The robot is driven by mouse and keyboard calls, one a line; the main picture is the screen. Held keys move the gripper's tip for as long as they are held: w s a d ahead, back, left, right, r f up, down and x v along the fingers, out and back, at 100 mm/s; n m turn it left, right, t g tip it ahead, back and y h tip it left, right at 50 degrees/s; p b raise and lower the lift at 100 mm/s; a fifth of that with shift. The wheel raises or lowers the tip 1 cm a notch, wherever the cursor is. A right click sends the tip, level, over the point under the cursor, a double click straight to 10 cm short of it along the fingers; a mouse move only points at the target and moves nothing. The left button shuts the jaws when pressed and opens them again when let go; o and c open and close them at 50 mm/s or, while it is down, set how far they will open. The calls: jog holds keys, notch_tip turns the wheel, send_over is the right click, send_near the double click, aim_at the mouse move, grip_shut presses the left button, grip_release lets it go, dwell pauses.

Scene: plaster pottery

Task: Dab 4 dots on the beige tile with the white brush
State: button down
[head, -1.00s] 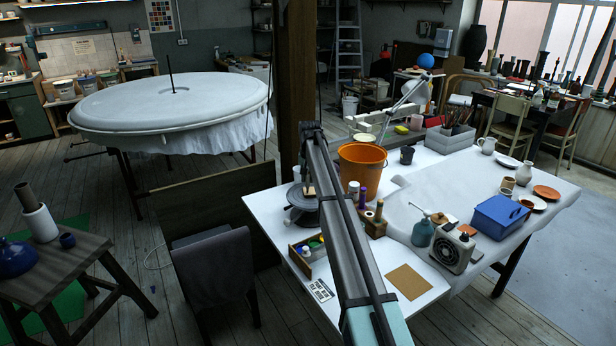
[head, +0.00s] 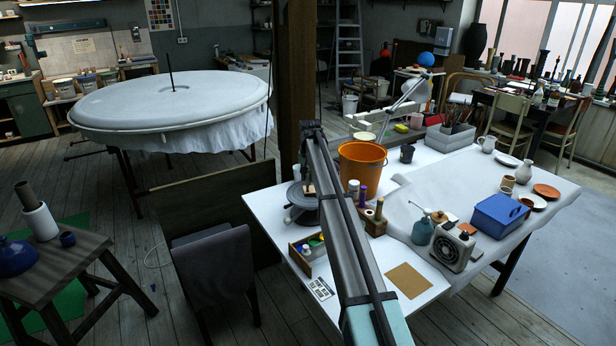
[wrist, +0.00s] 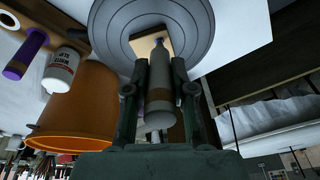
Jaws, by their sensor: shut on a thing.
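My gripper (wrist: 160,100) is shut on the white brush (wrist: 160,85), a pale, thick-handled brush with a brown band. Its narrow end points away from the camera, towards the beige tile (wrist: 146,46). The tile lies on the grey round turntable (wrist: 112,30), partly hidden behind the brush and fingers. I cannot tell whether the tip touches the tile, and no dots can be made out.
An orange bucket (head: 361,165) stands close beside the turntable. A flat tan square (head: 408,281) lies at the front of the white table.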

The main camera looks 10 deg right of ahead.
jog(key=shift+w+p+v, duration=0.25)
jog(key=shift+p+v, duration=0.2)
jog(key=shift+v, duration=0.6)
jog(key=shift+w+p+v, duration=0.25)
jog(key=shift+p+v, duration=0.2)
jog(key=shift+v, duration=0.65)
jog(key=shift+r, duration=0.1)
jog(key=shift+p, duration=0.4)
